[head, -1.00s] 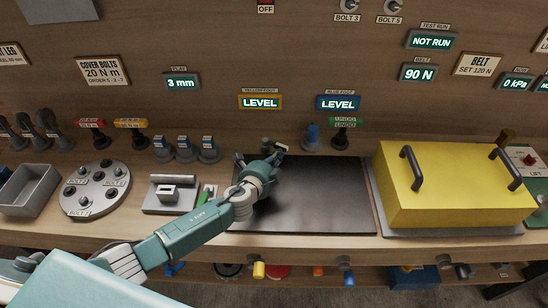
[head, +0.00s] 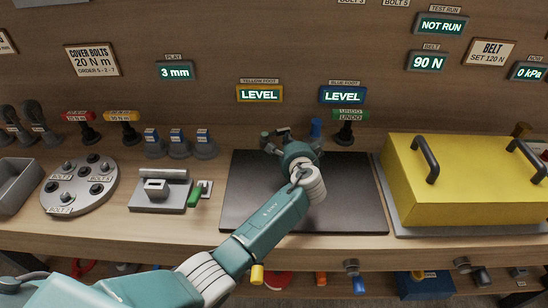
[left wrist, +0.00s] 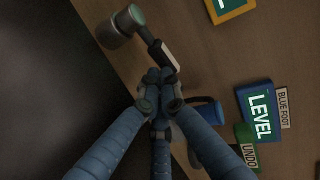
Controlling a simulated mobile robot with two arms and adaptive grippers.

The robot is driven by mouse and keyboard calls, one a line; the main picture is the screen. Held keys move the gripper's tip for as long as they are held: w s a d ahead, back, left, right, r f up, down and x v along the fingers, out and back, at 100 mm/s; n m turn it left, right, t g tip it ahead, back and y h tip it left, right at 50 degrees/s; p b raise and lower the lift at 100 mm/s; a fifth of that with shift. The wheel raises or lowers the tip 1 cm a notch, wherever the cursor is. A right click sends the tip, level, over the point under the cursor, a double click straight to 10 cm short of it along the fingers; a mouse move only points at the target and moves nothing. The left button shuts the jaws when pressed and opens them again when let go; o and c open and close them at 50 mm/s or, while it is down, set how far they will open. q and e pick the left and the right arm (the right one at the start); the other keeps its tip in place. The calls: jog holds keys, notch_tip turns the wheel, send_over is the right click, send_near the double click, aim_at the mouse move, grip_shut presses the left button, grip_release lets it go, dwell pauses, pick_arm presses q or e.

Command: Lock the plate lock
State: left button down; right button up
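The plate lock (head: 266,137) looks like a grey post with a greenish top, standing at the back edge of the black plate (head: 245,205). In the left wrist view the lock (left wrist: 116,32) has a dark lever arm ending in a handle (left wrist: 170,56) with a pale face. My left gripper (head: 291,140) is over the plate's back edge, right of the lock post. In the left wrist view its fingertips (left wrist: 161,90) are drawn together with nothing seen between them, right beside the handle's end. I cannot tell whether they touch it. My right gripper is out of view.
A blue knob (head: 315,128) stands just right of the gripper, below the blue LEVEL display (head: 343,94). A dark tool under the green UNDO label (head: 346,132) is beyond it. A yellow cover (head: 470,180) stands on the right. The plate's surface is empty.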

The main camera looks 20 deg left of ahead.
pick_arm(q)
jog(key=shift+w+b, duration=0.4)
jog(key=shift+w, duration=0.2)
dwell(0.4)
